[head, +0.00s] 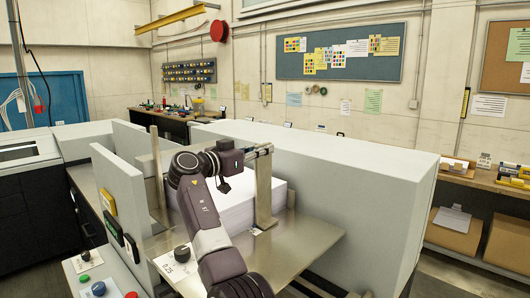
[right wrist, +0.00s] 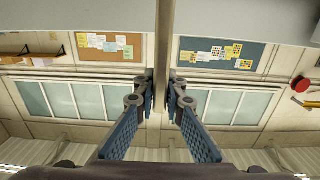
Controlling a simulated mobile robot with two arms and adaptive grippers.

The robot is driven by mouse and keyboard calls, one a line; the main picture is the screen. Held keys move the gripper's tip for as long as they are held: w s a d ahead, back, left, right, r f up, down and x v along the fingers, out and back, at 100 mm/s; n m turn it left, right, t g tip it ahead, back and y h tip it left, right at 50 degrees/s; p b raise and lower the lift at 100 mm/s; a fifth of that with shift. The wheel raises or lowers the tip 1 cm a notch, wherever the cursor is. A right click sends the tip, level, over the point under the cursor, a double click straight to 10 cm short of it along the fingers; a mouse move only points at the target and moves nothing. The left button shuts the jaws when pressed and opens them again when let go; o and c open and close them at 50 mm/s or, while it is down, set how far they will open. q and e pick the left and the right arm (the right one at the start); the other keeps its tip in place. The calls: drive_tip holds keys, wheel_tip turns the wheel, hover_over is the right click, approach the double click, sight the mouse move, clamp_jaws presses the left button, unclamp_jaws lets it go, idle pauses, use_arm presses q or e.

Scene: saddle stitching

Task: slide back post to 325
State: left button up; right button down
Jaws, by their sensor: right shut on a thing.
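The back post (head: 263,192) is an upright flat metal piece with a small foot, standing on the steel table (head: 310,236) against the right side of a stack of white paper (head: 232,212). My right gripper (head: 262,151) is shut on the upper part of this post. In the right wrist view, the post (right wrist: 163,55) runs between the two blue-padded fingers (right wrist: 162,98). Another thin metal post (head: 157,168) stands on the left side of the stack. My left gripper is not in view. Part of the stack is hidden behind my right arm.
A long grey housing (head: 350,185) closes off the back and right.

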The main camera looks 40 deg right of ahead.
drive_tip(key=c, duration=2)
unclamp_jaws()
drive_tip(key=a, duration=0.8)
drive_tip(key=s+a, duration=0.1)
drive_tip(key=a, duration=0.3)
